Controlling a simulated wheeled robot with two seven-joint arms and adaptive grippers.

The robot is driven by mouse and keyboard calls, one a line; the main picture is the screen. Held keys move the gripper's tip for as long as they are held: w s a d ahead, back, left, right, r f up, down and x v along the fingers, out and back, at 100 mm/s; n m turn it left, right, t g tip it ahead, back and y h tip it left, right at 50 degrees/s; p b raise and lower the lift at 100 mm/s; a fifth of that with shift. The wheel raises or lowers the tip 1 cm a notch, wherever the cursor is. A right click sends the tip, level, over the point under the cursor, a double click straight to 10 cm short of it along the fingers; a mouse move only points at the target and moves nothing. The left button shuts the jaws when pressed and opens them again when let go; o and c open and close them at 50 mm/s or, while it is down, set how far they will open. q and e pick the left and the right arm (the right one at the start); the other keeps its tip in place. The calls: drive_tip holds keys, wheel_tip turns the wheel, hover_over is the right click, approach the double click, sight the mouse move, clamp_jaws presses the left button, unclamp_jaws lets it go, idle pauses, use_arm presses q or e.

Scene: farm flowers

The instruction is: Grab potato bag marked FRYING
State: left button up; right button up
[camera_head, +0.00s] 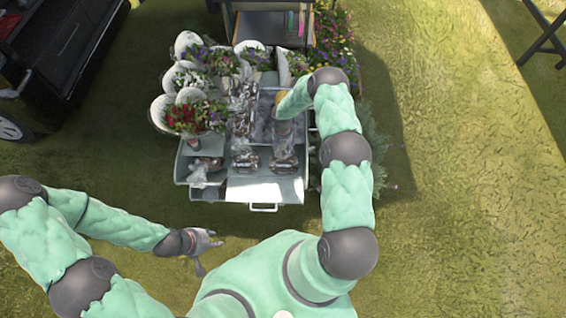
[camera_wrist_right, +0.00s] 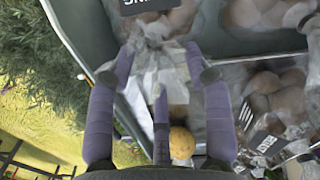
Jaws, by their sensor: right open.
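Clear bags of potatoes sit in the grey cart's trays; one bag (camera_head: 245,160) and another bag (camera_head: 283,162) show in the head view. In the right wrist view, my right gripper (camera_wrist_right: 160,75) is open, its purple-grey fingers spread around the crumpled clear top of a bag (camera_wrist_right: 155,50). A black label (camera_wrist_right: 148,4) at the top edge is cut off, so I cannot tell whether it reads FRYING. A second labelled bag (camera_wrist_right: 272,105) lies at right, its label too small to read surely.
The cart (camera_head: 265,190) has a handle at its front. Flower bouquets in white wraps (camera_head: 190,115) crowd its left and back, and more flowers (camera_head: 335,45) stand behind right. A yellow potato (camera_wrist_right: 182,143) shows below the fingers.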

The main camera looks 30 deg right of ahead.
sight(284, 150)
drive_tip(key=f, duration=0.1)
drive_tip(key=f+b, duration=0.1)
drive_tip(key=f, duration=0.2)
drive_tip(key=shift+s+d+b, duration=0.15)
drive_tip(key=shift+s+b, duration=0.1)
drive_tip(key=shift+b, duration=0.15)
drive_tip(key=shift+f, duration=0.65)
drive_tip(key=shift+w+r, duration=0.1)
clamp_jaws()
